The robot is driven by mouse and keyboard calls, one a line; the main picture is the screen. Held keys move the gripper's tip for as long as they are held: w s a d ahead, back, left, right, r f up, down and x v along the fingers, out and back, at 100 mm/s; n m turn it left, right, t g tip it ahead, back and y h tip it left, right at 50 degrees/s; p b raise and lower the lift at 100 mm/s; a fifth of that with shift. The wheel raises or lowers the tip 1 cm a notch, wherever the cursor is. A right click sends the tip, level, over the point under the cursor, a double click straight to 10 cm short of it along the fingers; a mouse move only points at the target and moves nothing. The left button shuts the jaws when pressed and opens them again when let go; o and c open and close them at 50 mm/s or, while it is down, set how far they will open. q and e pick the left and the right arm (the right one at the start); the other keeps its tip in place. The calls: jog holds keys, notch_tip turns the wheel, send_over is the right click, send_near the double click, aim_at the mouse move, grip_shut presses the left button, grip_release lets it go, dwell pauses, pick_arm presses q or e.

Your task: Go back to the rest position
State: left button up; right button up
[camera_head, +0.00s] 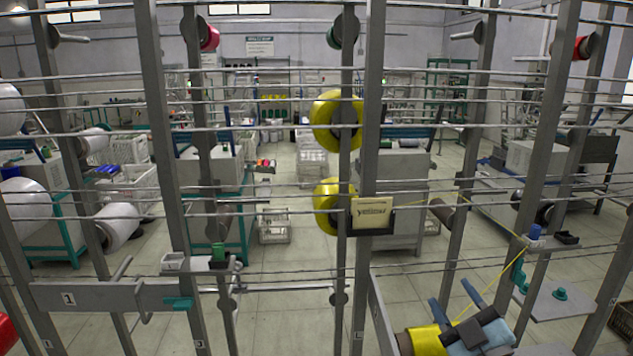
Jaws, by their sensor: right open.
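My right gripper (454,300) is low in the head view, right of centre. It looks open, with two blue fingers apart above a dark body, and I see nothing between them. A yellow wound bobbin (426,341) sits just left of and below the gripper, partly cut off by the lower edge. I cannot tell whether they touch. A yellow thread (492,285) runs from the upper right down toward the gripper and bobbin area. My left gripper is not in view.
A metal rack with upright posts (362,150) and horizontal rods spans the front. It holds large yellow spools (325,120) and white spools (122,222). A grey plate (560,300) with a green knob stands right of my gripper. Open floor (280,320) lies behind the rack.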

jog(key=s+d+f+m+g+h, duration=0.45)
jog(key=f+m+h, duration=0.25)
jog(key=f, duration=0.3)
jog(key=s+f+m+g, duration=0.1)
jog(key=s+f+g, duration=0.55)
jog(key=s, duration=0.55)
jog(key=s+f+m+g, duration=0.2)
jog(key=s+f+g, duration=0.5)
jog(key=s, duration=0.4)
jog(key=w+a+f+t+y, duration=0.2)
jog(key=a+f+t, duration=0.1)
jog(key=f, duration=0.4)
jog(key=w+a+f+n+t+y, duration=0.1)
jog(key=w+a+f+t, duration=0.2)
jog(key=f, duration=0.4)
jog(key=shift+a+f+t+y, duration=0.4)
jog(key=shift+a+t, duration=0.35)
jog(key=shift+t, duration=0.25)
jog(key=shift+c, duration=0.2)
